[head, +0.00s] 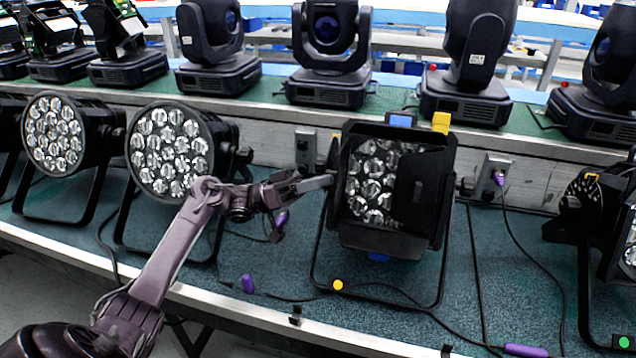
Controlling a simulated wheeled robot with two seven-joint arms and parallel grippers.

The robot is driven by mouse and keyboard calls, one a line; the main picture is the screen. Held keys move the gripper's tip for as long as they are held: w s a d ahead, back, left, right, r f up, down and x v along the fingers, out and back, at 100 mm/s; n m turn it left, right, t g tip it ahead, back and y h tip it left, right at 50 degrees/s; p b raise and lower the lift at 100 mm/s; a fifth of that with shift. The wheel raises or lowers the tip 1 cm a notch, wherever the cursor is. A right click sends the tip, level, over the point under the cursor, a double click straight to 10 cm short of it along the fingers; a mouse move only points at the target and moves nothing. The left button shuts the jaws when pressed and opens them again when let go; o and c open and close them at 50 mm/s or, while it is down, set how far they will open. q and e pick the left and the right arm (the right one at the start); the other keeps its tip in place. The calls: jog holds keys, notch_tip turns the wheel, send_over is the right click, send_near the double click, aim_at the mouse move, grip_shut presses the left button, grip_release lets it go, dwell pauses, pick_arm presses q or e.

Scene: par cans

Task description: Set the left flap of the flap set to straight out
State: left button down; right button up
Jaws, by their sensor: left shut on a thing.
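The flap set (392,243) is a black square frame of flaps on the front of the par can at centre right. Its left flap (333,152) shows as a narrow dark strip at the frame's left side, seen nearly edge-on; its exact angle is hard to tell. A dark right flap (411,190) covers the right part of the lens cluster. My left gripper (326,183) reaches in from the left and is shut on the left flap at its lower part. The fingers partly hide the flap. My right gripper is not in view.
Two par cans (168,152) (56,135) stand to the left, another (585,200) at the right edge. Moving-head lights (330,60) line the shelf behind. Cables with purple plugs (525,350) lie on the green bench top (490,270).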

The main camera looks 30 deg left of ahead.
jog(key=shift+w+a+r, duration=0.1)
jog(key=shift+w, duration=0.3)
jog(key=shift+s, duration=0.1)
pick_arm(q)
jog(key=c, duration=1.4)
grip_release()
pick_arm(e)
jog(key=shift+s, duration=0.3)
pick_arm(q)
jog(key=b+v, duration=0.3)
jog(key=v, duration=0.4)
jog(key=shift+a, duration=0.3)
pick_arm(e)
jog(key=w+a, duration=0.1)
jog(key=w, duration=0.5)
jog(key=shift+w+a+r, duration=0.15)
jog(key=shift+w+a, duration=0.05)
